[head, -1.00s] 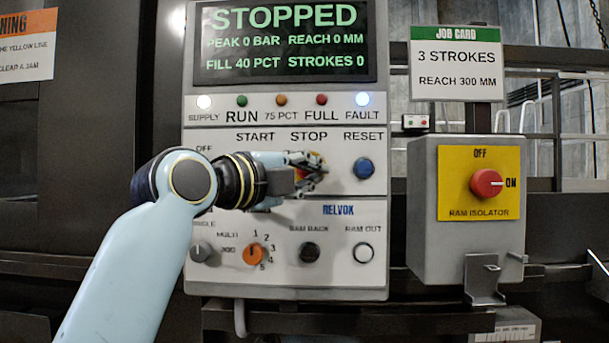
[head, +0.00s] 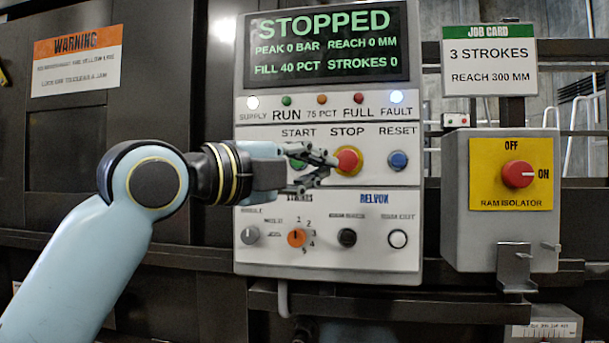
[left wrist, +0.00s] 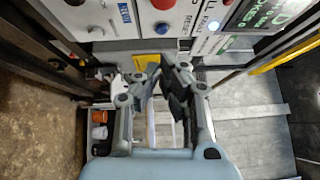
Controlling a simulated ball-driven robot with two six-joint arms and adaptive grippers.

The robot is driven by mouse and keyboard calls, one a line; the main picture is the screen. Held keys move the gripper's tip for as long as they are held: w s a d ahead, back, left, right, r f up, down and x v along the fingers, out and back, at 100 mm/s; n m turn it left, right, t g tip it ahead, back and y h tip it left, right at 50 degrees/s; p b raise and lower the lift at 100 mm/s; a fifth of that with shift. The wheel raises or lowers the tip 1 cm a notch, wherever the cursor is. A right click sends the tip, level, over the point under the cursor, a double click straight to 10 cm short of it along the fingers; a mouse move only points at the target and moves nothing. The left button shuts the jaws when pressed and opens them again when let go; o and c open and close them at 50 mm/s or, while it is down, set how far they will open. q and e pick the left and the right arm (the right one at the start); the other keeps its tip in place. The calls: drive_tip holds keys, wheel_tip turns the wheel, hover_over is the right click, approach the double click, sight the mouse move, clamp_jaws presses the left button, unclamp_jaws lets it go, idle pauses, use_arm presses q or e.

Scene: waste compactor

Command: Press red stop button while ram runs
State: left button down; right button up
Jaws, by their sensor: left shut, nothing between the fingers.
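The red stop button (head: 347,160) sits on a yellow ring under the STOP label on the control panel (head: 330,274). It shows at the top edge in the left wrist view (left wrist: 163,4). The display (head: 327,42) reads STOPPED, peak 0 bar, reach 0 mm, strokes 0. My left gripper (head: 327,168) is shut and empty, its tips at the button's left edge; I cannot tell whether they touch it. It partly hides the green start button (head: 298,163). The ram is not in view. My right gripper is not in view.
The blue reset button (head: 398,160) is right of stop. Below are an orange selector (head: 297,238) and ram buttons. The ram isolator (head: 517,174) points to ON, in a grey box. The supply lamp (head: 252,103) and fault lamp (head: 396,97) glow white.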

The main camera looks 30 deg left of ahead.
use_arm(q)
drive_tip(key=shift+v, duration=0.9)
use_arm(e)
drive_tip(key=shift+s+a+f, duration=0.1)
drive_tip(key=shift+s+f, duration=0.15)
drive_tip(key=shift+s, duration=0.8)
use_arm(q)
drive_tip(key=shift+a, duration=0.1)
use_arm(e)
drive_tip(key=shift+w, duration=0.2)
